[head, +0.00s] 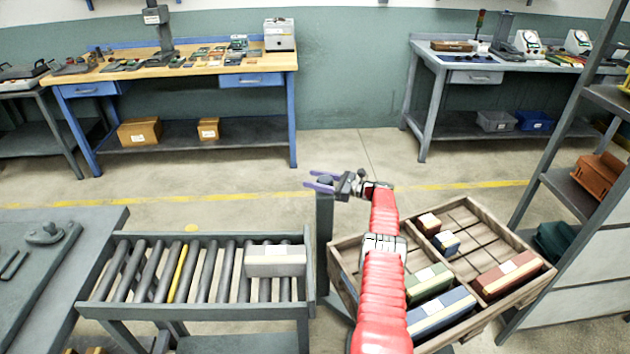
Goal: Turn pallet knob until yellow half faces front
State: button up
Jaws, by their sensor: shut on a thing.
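My gripper (322,182) is at the end of the red arm, over the top of a dark grey post. Its purple fingers are shut on the small dark knob (325,179) on that post. The fingers hide much of the knob, and I cannot make out a yellow half or which way it faces. The wooden pallet (340,252) stands just right of the post, tilted in the view. It holds several blocks in red, blue and green with cream parts. My arm crosses over its left part and hides some of it.
A roller conveyor (200,310) with one yellow roller and a pale grey block (275,261) stands to the left. A shelf rack (565,190) stands at the right. Two workbenches line the back wall. The floor between the post and the benches is clear.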

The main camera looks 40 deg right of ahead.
jog(key=shift+d+r, duration=0.25)
jog(key=shift+r, duration=0.1)
jog(key=o, duration=1.1)
jog(key=shift+a+f, duration=0.2)
jog(key=shift+f, duration=0.05)
jog(key=shift+c, duration=0.2)
jog(key=v, duration=1.4)
